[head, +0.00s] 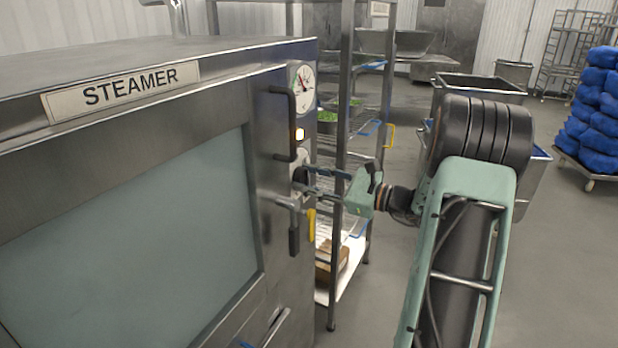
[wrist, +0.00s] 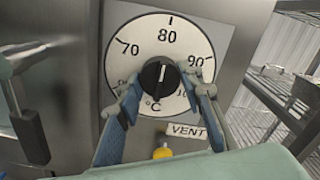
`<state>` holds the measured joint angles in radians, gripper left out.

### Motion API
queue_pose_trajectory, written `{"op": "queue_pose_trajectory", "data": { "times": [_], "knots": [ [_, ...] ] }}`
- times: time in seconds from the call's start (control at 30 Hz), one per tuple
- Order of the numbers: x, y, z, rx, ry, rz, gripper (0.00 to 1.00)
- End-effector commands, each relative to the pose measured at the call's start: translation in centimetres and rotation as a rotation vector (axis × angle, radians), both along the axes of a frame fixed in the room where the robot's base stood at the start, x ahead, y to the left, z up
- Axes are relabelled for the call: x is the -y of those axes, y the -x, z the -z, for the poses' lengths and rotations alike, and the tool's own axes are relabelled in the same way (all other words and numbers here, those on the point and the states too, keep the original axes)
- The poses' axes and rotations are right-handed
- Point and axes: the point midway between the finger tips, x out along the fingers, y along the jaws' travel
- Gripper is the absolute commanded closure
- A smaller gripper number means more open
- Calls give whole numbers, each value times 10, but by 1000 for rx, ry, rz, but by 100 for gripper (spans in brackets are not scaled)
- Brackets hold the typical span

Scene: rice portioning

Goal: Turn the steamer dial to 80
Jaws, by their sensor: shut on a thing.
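The steamer (head: 120,190) is a steel cabinet with a large door at the left of the head view. Its white dial (wrist: 128,70) fills the middle of the wrist view, marked 70, 80 and 90 in °C. The black knob (wrist: 158,80) at its centre has a white pointer line directed up, towards the 80 mark. My gripper (wrist: 162,88) is shut on the knob, with one blue finger on each side. In the head view my gripper (head: 303,181) reaches the side panel from the right and hides most of the knob. The fingers cover the lower dial marks.
A round gauge (head: 302,85) and a lit lamp (head: 299,134) sit above the dial. A yellow handle (head: 311,225) and a VENT label (wrist: 187,131) are below it. The door handle (head: 282,123) stands out beside the panel. A wire shelf rack (head: 342,150) stands close behind.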

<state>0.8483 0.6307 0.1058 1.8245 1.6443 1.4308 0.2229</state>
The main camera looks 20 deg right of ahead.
Motion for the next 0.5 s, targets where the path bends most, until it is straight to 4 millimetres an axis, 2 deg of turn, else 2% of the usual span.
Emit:
{"op": "queue_pose_trajectory", "data": {
  "times": [0.2, 0.23, 0.37, 0.5],
  "knots": [
    [0, 0, 1, -1, 1, 0, 90],
    [0, 0, 1, -1, 1, 0, 63],
    [0, 0, 1, 0, 1, 0, 49],
    [0, 0, 0, 0, 1, 0, 49]
  ]
}}
